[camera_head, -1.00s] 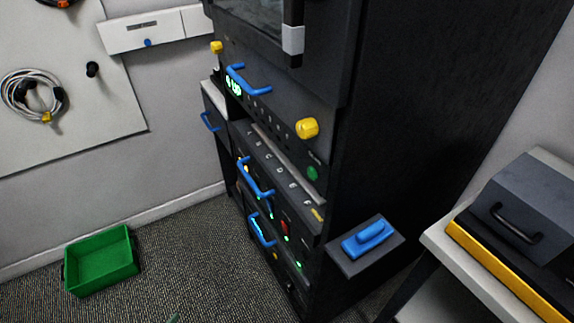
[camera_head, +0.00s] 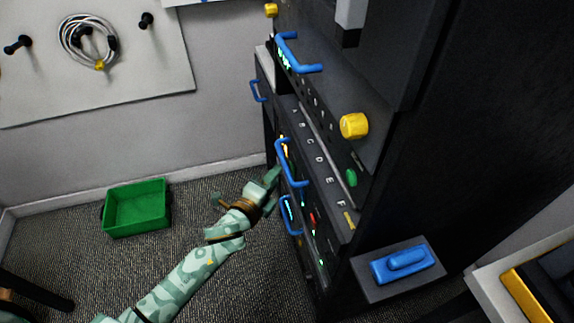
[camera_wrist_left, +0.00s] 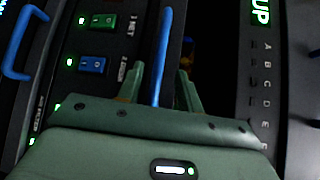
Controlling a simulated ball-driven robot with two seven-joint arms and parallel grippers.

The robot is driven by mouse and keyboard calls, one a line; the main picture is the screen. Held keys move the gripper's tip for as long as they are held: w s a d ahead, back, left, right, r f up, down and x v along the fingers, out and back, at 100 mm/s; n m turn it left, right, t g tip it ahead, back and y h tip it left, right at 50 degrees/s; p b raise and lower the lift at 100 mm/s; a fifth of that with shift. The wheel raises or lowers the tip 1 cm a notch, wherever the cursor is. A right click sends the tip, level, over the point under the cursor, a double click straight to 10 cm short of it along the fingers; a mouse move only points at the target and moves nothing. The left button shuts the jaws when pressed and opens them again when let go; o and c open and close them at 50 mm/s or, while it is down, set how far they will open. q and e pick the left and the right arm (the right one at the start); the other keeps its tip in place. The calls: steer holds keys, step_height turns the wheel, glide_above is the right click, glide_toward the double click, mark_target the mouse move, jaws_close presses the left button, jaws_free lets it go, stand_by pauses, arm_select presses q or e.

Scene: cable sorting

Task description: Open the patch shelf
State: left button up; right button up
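The dark rack has a row marked A to F (camera_head: 318,162). Just below that row is a blue bar handle (camera_head: 279,160) on a front panel; I take this to be the patch shelf's handle. My green left gripper (camera_head: 270,179) is at this handle, on its left side in the head view. In the left wrist view the handle (camera_wrist_left: 163,50) runs between the two fingers, with a gap on either side. The left gripper (camera_wrist_left: 163,88) is open around it. A dark strip lies between the handle and the lettered row in that view. My right gripper is not in view.
Another blue handle (camera_head: 287,215) is lower on the rack and one (camera_head: 298,55) is higher. A yellow knob (camera_head: 354,126) sticks out above the lettered row. A green bin (camera_head: 137,208) stands on the carpet left. A blue-handled block (camera_head: 402,263) juts out at lower right.

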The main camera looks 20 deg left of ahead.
mark_target(285, 162)
arm_select(q)
steer(key=b+x, duration=0.1)
steer(key=x, duration=0.5)
steer(key=shift+w+f+b, duration=0.1)
steer(key=shift+f+b, duration=0.1)
steer(key=shift+b, duration=0.15)
steer(key=shift+w+d, duration=0.15)
steer(key=shift+w, duration=0.25)
steer(key=shift+s, duration=0.1)
jaws_close()
